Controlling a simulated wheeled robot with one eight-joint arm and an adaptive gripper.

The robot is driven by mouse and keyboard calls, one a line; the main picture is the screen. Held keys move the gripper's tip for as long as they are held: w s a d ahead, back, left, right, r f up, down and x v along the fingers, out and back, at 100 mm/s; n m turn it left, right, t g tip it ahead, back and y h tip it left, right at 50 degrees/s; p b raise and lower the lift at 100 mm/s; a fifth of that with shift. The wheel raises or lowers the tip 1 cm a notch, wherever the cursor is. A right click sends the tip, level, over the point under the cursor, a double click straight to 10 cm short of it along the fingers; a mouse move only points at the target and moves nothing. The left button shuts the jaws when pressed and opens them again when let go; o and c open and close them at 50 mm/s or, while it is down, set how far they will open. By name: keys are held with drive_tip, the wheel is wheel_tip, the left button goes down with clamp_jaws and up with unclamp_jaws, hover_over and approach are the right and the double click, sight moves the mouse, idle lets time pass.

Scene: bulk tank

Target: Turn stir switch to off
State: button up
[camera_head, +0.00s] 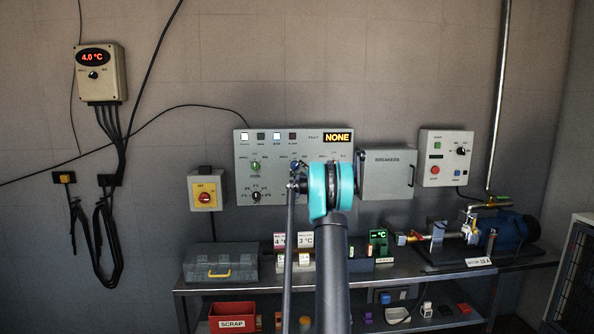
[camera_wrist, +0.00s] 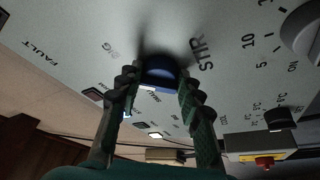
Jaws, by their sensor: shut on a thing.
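The grey control panel (camera_head: 270,147) is on the wall in the head view. The stir switch is a dark blue knob (camera_wrist: 160,70) next to the label STIR in the wrist view, where the panel appears tilted. My gripper (camera_wrist: 158,84) has its two ridged fingers on either side of this knob, shut on it. The knob's pointer and most of its position marks are hidden or unclear, so I cannot tell its setting. In the head view my gripper (camera_head: 298,172) is at the panel's lower middle, and my arm covers part of the panel.
A grey knob (camera_wrist: 303,30) with a number scale and a black knob (camera_wrist: 281,118) are near my gripper. A green knob (camera_head: 255,166) is on the panel's left. A breaker box (camera_head: 388,174) stands close on the right. A bench (camera_head: 225,287) runs below.

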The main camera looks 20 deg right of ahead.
drive_tip(key=n, duration=0.2)
drive_tip(key=n+g, duration=0.1)
drive_tip(key=n, duration=0.2)
drive_tip(key=shift+d+r+y, duration=0.1)
drive_tip(key=shift+r+y, duration=0.1)
drive_tip(key=shift+y, duration=0.2)
drive_tip(key=shift+r+n+g, duration=0.1)
drive_tip(key=shift+n+g, duration=0.7)
drive_tip(key=shift+n, duration=0.8)
drive_tip(key=o, duration=1.2)
drive_tip(key=shift+c, duration=0.2)
drive_tip(key=shift+s, duration=0.1)
drive_tip(key=s+d, duration=0.1)
drive_tip(key=s, duration=1)
drive_tip(key=shift+s+d, duration=0.2)
drive_tip(key=shift+s, duration=0.2)
